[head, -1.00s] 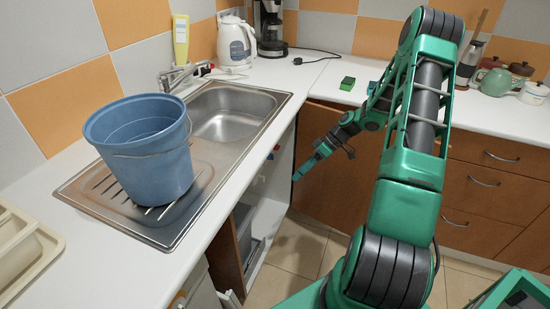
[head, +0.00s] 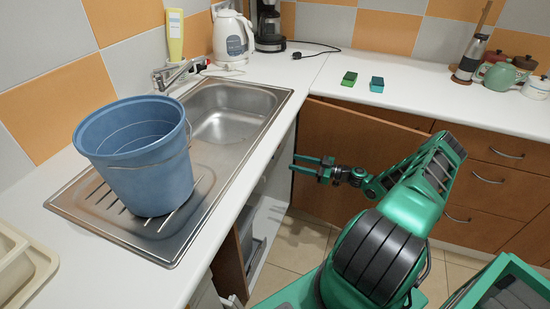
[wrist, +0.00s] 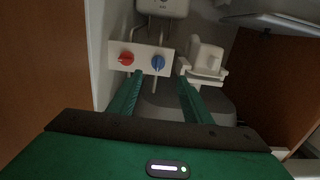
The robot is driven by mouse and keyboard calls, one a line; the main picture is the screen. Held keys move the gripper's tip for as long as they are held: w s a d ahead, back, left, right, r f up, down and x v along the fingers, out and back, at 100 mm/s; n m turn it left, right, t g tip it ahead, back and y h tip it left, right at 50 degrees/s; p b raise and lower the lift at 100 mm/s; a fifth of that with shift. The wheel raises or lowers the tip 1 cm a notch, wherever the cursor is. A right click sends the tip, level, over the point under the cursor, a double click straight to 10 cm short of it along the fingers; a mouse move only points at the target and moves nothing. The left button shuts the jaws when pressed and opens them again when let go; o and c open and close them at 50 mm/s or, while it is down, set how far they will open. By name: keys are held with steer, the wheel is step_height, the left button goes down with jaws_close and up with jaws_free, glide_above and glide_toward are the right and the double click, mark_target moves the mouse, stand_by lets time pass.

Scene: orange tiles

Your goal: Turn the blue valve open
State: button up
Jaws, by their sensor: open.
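The blue valve (wrist: 158,62) is a round knob on a white panel (wrist: 146,50) inside the cabinet under the sink, seen in the wrist view. A red valve (wrist: 126,58) is just left of it on the same panel. My gripper (wrist: 160,76) is open and empty, its two green fingers pointing toward the panel. The blue valve lies in line with the gap between the fingertips; contact does not show. In the head view my gripper (head: 294,163) is at the cabinet opening, pointing left. The valves are hidden there by the counter.
An open cabinet door (head: 345,150) stands behind my gripper. A white pipe fitting (wrist: 205,60) and a grey container are close to the right finger. A blue bucket (head: 140,165) stands on the sink's drainboard (head: 80,205). Two small sponges, green (head: 349,79) and teal (head: 377,84), lie on the counter.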

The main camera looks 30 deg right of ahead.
steer(key=x, duration=1)
steer(key=shift+w, duration=0.3)
steer(key=shift+d, duration=0.1)
steer(key=c, duration=1.1)
